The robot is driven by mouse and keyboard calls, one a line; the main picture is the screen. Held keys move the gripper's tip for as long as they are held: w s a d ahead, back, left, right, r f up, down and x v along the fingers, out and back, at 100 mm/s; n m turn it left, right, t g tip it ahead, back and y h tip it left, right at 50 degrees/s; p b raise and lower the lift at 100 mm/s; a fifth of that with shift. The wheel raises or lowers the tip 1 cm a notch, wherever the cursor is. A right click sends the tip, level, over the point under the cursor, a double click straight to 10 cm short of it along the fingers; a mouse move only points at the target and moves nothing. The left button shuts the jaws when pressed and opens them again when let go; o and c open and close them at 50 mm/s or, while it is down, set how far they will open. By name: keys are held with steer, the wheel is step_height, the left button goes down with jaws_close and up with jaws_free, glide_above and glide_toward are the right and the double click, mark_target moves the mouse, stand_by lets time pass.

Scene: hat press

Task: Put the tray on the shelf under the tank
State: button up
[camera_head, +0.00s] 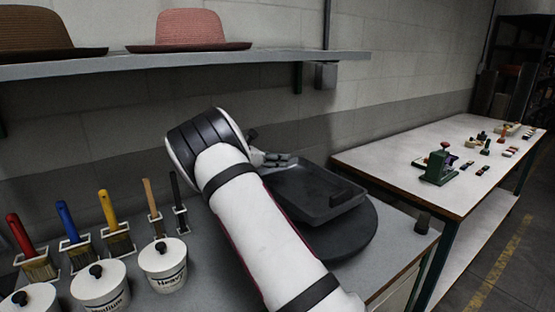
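The tray (308,194) is dark, shallow and rectangular, with a raised rim and a small block-like piece at its right end. It lies on or just over a dark round disc (352,237) at the right end of the grey bench. My gripper (285,159) is at the tray's far left corner, close to its rim. My white arm hides much of the gripper, so I cannot tell whether its fingers hold the rim. I cannot make out a tank, or a shelf under one, in this view.
A wall shelf (210,59) with a brown hat (32,30) and a pink hat (190,28) hangs above. Several brushes in holders and white lidded pots (163,262) stand at left. A white table (400,155) carries small tools.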

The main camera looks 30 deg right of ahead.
steer(key=shift+f, duration=0.15)
steer(key=v, duration=1.3)
steer(key=shift+a+r+b, duration=0.3)
steer(key=shift+r, duration=0.15)
